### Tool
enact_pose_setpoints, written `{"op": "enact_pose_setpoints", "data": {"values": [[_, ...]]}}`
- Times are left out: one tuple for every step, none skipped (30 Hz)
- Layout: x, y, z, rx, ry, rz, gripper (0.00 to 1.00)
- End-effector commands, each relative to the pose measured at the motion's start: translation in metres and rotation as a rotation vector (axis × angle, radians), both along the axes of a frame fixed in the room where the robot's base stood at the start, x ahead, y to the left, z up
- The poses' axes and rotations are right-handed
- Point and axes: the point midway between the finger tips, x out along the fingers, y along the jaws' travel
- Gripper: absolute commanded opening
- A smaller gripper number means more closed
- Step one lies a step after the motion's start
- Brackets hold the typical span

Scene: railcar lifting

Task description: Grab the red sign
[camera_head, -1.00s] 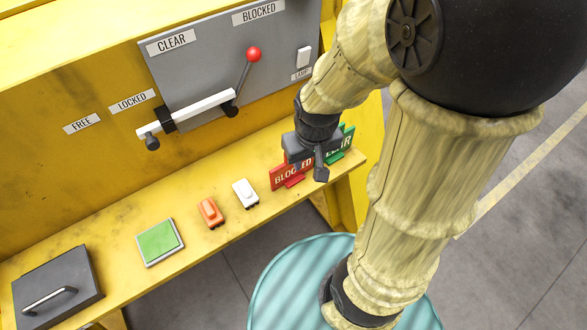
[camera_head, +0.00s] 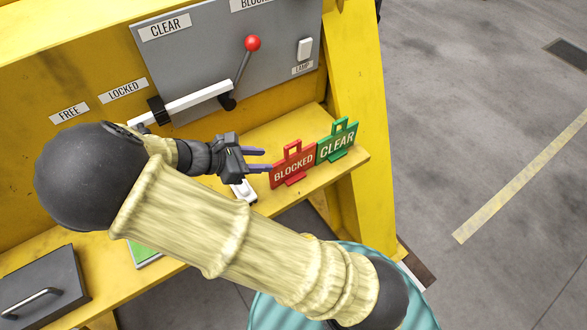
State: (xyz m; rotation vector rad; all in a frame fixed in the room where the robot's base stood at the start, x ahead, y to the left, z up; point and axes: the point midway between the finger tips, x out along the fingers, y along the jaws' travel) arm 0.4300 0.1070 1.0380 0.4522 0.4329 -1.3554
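The red sign (camera_head: 292,167) reads BLOCKED and stands upright on the yellow shelf, with a handle loop on top. The green CLEAR sign (camera_head: 338,143) stands just to its right. My gripper (camera_head: 262,160) is left of the red sign, pointing right toward it. Its two fingers are apart with a gap between them and nothing visible held. The fingertips are close to the sign's left edge; I cannot tell whether they touch it.
A white toy car (camera_head: 244,191) sits on the shelf below my gripper, partly covered. The grey panel (camera_head: 190,60) with a red-knobbed lever (camera_head: 252,44) stands behind. A grey box with a handle (camera_head: 42,288) is at the far left. The shelf (camera_head: 358,158) ends right of the green sign.

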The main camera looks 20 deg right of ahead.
Motion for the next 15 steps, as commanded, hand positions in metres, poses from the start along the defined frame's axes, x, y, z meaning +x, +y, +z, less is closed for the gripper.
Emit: {"op": "enact_pose_setpoints", "data": {"values": [[0.003, 0.013, 0.000, -0.062, 0.004, 0.060, 0.36], [0.005, 0.018, 0.002, -0.091, 0.006, 0.088, 0.36], [0.007, 0.024, 0.005, -0.128, 0.009, 0.119, 0.36], [0.008, 0.028, 0.007, -0.149, 0.011, 0.136, 0.36], [0.009, 0.032, 0.009, -0.166, 0.011, 0.150, 0.36], [0.010, 0.035, 0.011, -0.182, 0.011, 0.164, 0.36], [0.010, 0.036, 0.012, -0.190, 0.013, 0.170, 0.36], [0.010, 0.037, 0.013, -0.195, 0.014, 0.175, 0.36], [0.010, 0.037, 0.013, -0.197, 0.014, 0.176, 0.36], [0.010, 0.037, 0.013, -0.197, 0.014, 0.176, 0.36], [0.010, 0.037, 0.013, -0.196, 0.015, 0.175, 0.36], [0.010, 0.037, 0.013, -0.195, 0.014, 0.175, 0.36], [0.010, 0.037, 0.013, -0.195, 0.014, 0.175, 0.36], [0.010, 0.037, 0.013, -0.195, 0.014, 0.174, 0.36], [0.010, 0.037, 0.013, -0.194, 0.015, 0.174, 0.36]]}}
